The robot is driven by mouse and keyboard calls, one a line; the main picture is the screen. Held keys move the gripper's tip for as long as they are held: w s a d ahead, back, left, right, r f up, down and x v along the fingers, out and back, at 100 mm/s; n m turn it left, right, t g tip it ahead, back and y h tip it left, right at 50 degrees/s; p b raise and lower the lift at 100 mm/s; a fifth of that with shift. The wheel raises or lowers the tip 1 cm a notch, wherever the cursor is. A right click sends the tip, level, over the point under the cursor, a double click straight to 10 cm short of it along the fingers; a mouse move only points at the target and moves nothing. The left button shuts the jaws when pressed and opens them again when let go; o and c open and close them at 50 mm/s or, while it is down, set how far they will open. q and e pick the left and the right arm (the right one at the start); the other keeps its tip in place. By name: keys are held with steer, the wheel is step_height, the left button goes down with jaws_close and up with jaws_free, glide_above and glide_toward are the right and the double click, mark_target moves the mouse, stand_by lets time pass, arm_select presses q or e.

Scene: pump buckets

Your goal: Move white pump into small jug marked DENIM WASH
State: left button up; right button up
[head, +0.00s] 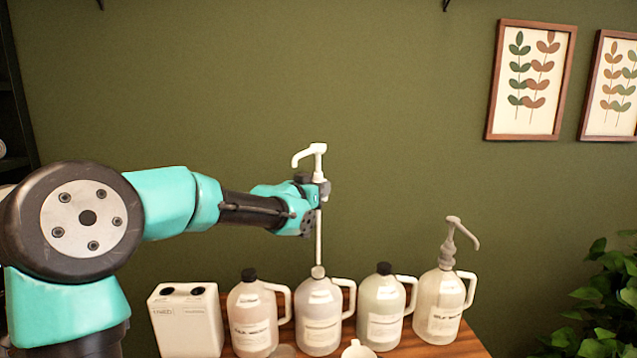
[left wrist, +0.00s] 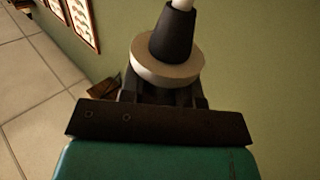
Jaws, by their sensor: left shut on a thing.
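My left gripper (head: 318,191) is shut on the white pump (head: 318,160), holding it upright above the row of jugs. The pump's spout points left and its thin tube hangs straight down. The tube's lower end meets the neck of an uncapped middle jug (head: 320,312); I cannot tell how far it is inside. In the left wrist view the pump's pale round collar (left wrist: 150,70) and dark cone sit beyond the jaws. The jug labels are too blurred for me to read DENIM WASH. My right gripper is not in view.
Black-capped jugs (head: 252,312) and (head: 383,305) flank the middle jug. A jug with a grey pump (head: 443,300) stands at the right. A white two-hole holder (head: 187,325) stands at the left. A small white vessel (head: 357,350) is in front. A plant (head: 605,300) is far right.

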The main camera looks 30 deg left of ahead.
arm_select(q)
steer(key=shift+f, duration=0.25)
stand_by(0.4)
glide_above(319, 256)
steer(key=shift+w+a+f, duration=0.1)
steer(key=shift+f, duration=1.4)
steer(key=shift+w+a+f, duration=0.1)
steer(key=shift+f, duration=1.35)
steer(key=shift+f, duration=0.1)
steer(key=shift+f, duration=2.9)
steer(key=shift+f, duration=3)
steer(key=shift+f, duration=0.1)
steer(key=shift+f, duration=1.1)
steer(key=shift+f, duration=0.55)
